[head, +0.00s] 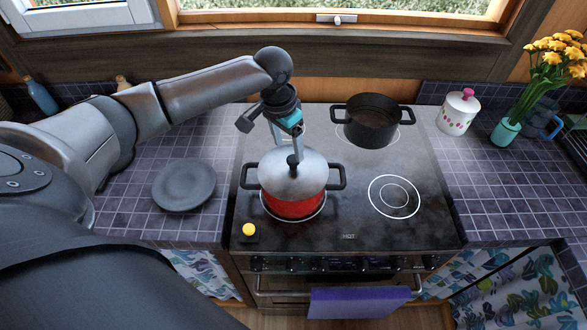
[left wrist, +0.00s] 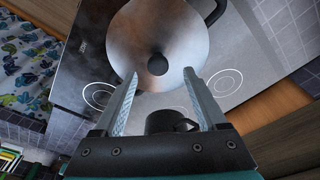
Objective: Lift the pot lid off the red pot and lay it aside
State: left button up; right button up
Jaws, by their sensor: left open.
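The red pot (head: 293,204) stands on the front left burner of the stove, with black handles at its sides. The silver pot lid (head: 312,178) with a round black knob (head: 293,163) sits on top of it. My left gripper (head: 290,150) is over the lid with its fingers pointing down at the knob. In the left wrist view the open fingers (left wrist: 157,88) are on either side of the knob (left wrist: 157,65), in front of the lid (left wrist: 170,30). I cannot tell whether they touch it. My right gripper is not in view.
A dark round plate (head: 184,185) lies on the tiled counter left of the stove. A black pot (head: 372,120) stands on the back right burner. The front right burner (head: 394,196) is bare. A white jar (head: 459,111) and flowers in a teal vase (head: 505,132) stand on the right counter.

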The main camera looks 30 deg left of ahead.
aim_at(293, 158)
pick_arm(q)
jog(key=shift+w+d+f, duration=0.1)
jog(key=shift+w+f, duration=0.1)
jog(key=shift+f, duration=0.75)
jog(key=f, duration=0.3)
jog(key=shift+w+d+f, duration=0.1)
jog(key=shift+w+d, duration=0.1)
jog(key=shift+w, duration=0.15)
jog(key=shift+f, duration=0.5)
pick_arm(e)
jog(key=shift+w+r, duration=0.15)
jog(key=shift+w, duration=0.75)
pick_arm(q)
jog(key=shift+c, duration=0.3)
grip_shut()
jog(key=shift+w, duration=0.1)
